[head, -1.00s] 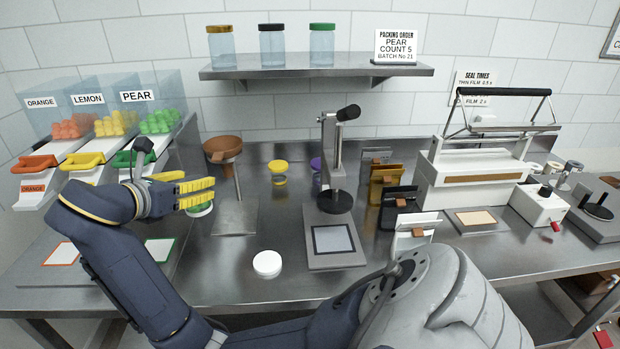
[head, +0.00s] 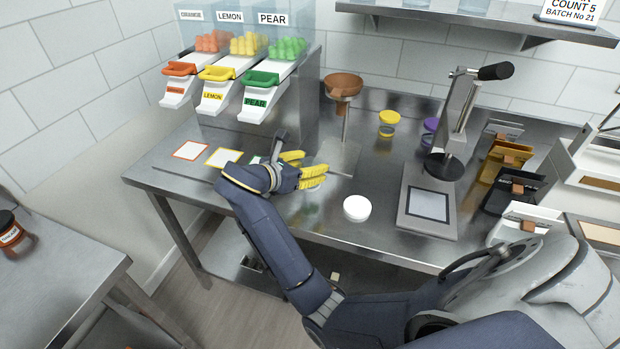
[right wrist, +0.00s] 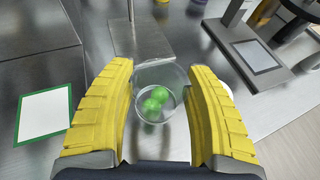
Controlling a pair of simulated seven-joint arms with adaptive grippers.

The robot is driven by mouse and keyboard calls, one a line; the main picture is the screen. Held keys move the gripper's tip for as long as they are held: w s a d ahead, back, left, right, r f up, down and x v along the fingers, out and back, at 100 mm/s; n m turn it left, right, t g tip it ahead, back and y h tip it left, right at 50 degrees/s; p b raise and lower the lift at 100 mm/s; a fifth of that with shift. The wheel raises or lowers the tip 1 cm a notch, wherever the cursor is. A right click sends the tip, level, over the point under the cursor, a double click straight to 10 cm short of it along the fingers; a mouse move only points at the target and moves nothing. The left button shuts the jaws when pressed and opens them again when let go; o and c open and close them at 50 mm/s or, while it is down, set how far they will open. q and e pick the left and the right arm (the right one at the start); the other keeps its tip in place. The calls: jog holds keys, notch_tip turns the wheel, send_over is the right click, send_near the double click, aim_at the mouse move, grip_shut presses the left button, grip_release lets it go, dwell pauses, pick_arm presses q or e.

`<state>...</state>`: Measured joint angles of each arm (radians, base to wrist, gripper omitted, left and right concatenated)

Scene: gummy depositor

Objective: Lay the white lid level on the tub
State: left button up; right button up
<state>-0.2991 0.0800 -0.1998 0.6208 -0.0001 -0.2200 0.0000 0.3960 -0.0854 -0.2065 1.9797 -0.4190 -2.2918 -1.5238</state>
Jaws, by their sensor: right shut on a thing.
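The white lid (head: 357,208) lies flat on the steel table, right of my right gripper. A white edge behind the right finger in the right wrist view is probably this lid (right wrist: 227,89). The clear tub (right wrist: 157,77) is open at the top, with green gummies inside, and stands between my right gripper's yellow fingers (right wrist: 160,66). In the head view my right gripper (head: 310,167) is shut on the tub, which is mostly hidden behind the fingers. My left gripper is not in view.
A steel plate scale-like stand (head: 428,206) with a lever press is right of the lid. A brown funnel on a post (head: 343,86) stands behind the gripper. Coloured-edged cards (head: 192,150) lie left. Yellow-lidded jar (head: 389,122) is farther back. Table around the lid is clear.

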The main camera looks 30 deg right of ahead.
jog(key=shift+f, duration=2.3)
jog(key=shift+f, duration=0.15)
jog(key=o, duration=1.3)
jog(key=shift+c, duration=0.2)
jog(key=shift+v, duration=2.85)
